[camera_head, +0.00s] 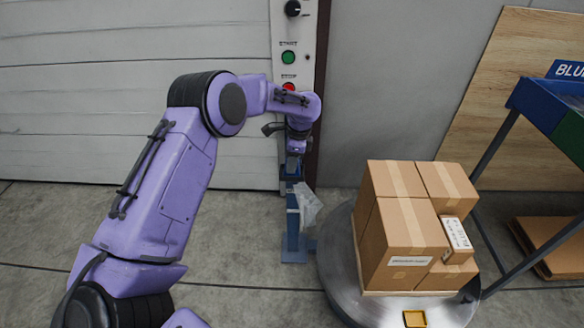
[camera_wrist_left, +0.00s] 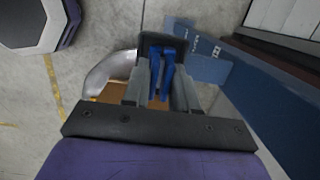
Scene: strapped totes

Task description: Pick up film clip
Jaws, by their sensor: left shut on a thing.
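The film clip (camera_wrist_left: 167,68) shows as a pair of blue prongs between the grey fingers in the left wrist view. My left gripper (camera_wrist_left: 160,88) is shut on it. In the head view this gripper (camera_head: 294,163) points down at the top of a blue post (camera_head: 292,222), and the clip cannot be made out there. A crumpled piece of clear film (camera_head: 308,207) hangs at the right side of the post, below the gripper. Whether the clip touches the post or film is hidden. My right gripper is not in view.
A round metal turntable (camera_head: 338,262) stands right of the post, carrying stacked cardboard boxes (camera_head: 405,235). Behind the post is a control panel (camera_head: 290,25) with green and red buttons. A blue-green bin rack (camera_head: 540,110) stands at far right. Floor left of the post is clear.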

